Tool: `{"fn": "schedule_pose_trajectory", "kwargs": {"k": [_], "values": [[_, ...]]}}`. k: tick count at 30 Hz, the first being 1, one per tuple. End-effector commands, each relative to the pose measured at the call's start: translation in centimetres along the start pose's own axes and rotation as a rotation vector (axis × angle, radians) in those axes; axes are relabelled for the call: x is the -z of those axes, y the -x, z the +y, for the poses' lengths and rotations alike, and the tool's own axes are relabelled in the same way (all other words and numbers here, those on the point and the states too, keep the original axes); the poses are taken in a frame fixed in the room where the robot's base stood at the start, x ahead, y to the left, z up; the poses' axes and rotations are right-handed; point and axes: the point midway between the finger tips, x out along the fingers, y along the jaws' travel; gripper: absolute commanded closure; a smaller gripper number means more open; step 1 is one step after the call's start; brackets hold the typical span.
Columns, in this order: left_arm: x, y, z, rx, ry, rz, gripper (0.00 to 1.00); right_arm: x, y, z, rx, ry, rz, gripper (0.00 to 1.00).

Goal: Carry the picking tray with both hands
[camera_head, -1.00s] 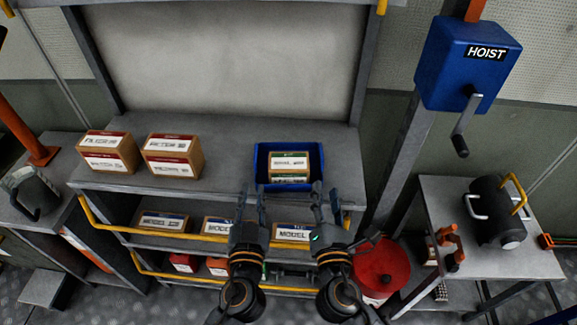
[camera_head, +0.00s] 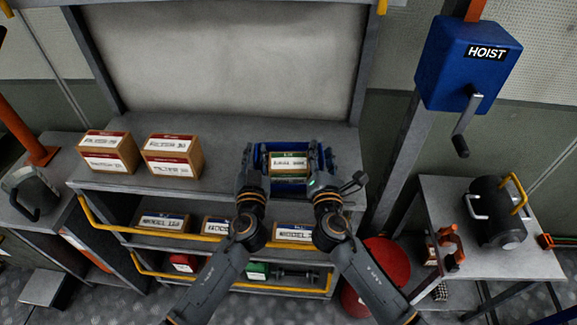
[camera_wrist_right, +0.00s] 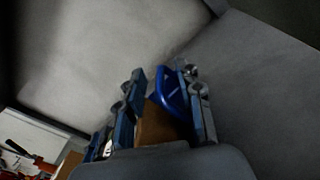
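The picking tray (camera_head: 268,186) is a blue open bin on the upper bench shelf, in the head view. A brown carton (camera_head: 288,162) with a green and white label sits in it. My left gripper (camera_head: 253,162) is at the tray's left side, fingers apart. My right gripper (camera_head: 320,160) is at its right side, fingers apart. In the right wrist view, the right gripper (camera_wrist_right: 165,100) has part of the blue tray (camera_wrist_right: 172,92) between its parted fingers, with brown carton (camera_wrist_right: 160,128) behind. The hands hide the tray's side walls in the head view.
Two labelled cartons (camera_head: 108,152) (camera_head: 173,157) stand left on the same shelf. More cartons (camera_head: 160,222) sit on the shelf below, behind yellow rails (camera_head: 150,232). A hoist post and blue hoist box (camera_head: 467,65) rise at right, beside a table (camera_head: 500,255) with a black cylinder.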

Motion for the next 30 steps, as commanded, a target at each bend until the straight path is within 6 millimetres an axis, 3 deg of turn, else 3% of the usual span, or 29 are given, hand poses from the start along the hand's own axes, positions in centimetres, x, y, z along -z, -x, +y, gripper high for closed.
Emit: {"fn": "schedule_pose_trajectory", "kwargs": {"k": [12, 15, 18, 30], "values": [[0.01, -0.67, 0.02, -0.001, 0.001, 0.000, 0.79, -0.02, -0.68, 0.00, 0.001, 0.000, 0.000, 0.64], [0.01, -0.66, 0.02, 0.000, 0.001, 0.000, 1.00, -0.02, -0.68, -0.01, 0.001, 0.000, 0.000, 0.85], [0.02, -0.65, 0.03, -0.001, 0.001, 0.000, 1.00, -0.02, -0.67, -0.01, 0.000, 0.000, 0.000, 1.00], [0.17, -0.66, 0.02, -0.001, 0.001, 0.002, 1.00, -0.08, -0.67, 0.05, 0.000, 0.000, -0.001, 1.00]]}}
